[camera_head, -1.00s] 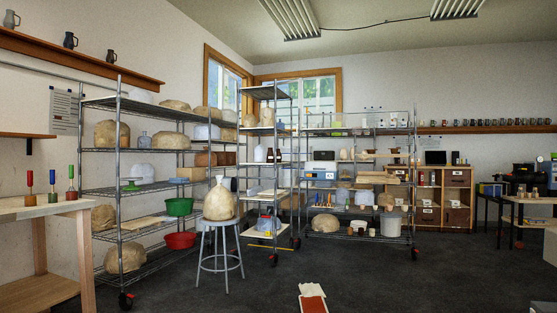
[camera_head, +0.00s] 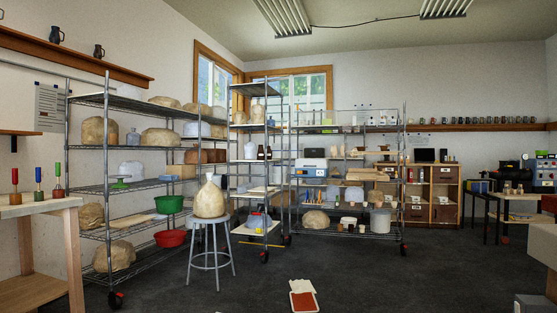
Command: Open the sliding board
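I cannot make out a sliding board for certain in the head view. A wooden cabinet (camera_head: 447,197) with dark boxes in its compartments stands by the back wall at the right; I cannot tell whether it has a sliding part. Neither of my grippers shows in the head view.
Wire racks (camera_head: 136,182) with rounded clay-coloured forms stand at left and middle. A grey stool (camera_head: 210,222) carries a vase-like form. A wooden table (camera_head: 38,209) is at left, another table (camera_head: 515,194) at right. A red and white object (camera_head: 303,299) lies on open dark floor.

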